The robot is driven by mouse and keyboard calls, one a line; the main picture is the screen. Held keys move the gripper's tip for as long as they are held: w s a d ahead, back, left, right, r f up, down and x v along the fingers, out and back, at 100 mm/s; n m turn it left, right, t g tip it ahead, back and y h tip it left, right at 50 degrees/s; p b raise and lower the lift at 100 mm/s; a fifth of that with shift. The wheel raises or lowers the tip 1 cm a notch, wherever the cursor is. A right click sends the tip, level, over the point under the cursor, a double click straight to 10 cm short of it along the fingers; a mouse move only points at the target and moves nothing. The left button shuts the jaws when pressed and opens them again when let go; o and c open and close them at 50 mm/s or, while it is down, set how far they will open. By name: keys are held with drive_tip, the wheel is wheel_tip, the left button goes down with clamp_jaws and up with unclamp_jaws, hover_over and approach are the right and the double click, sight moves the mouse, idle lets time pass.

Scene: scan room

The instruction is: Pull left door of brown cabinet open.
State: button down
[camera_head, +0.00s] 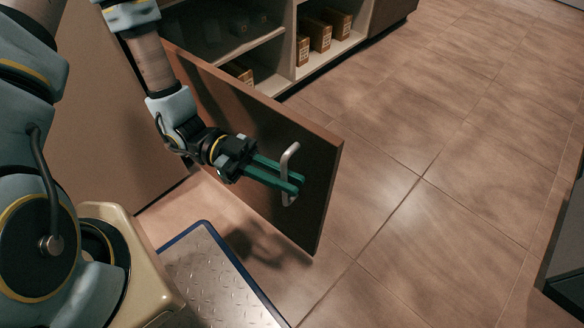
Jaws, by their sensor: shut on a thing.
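The brown cabinet's door (262,122) stands swung open, well away from the cabinet front, with its handle side toward the middle of the view. A pale vertical bar handle (285,162) is fixed near its free edge. My gripper (292,184) has two green fingers shut on the lower part of this handle. The cabinet's inside (229,48) shows behind the door, with light shelves. The door's hinge side is partly hidden by my arm.
Brown boxes (320,36) stand on the cabinet shelves. A metal tread plate with a blue edge (212,275) is on the floor at lower left. Tiled floor (440,150) is clear to the right. A dark object (568,255) stands at the right edge.

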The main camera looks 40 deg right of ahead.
drive_tip(key=c, duration=1.2)
unclamp_jaws()
drive_tip(key=shift+o, duration=0.2)
drive_tip(key=p+v, duration=0.1)
drive_tip(key=v, duration=1)
drive_tip(key=shift+p, duration=0.3)
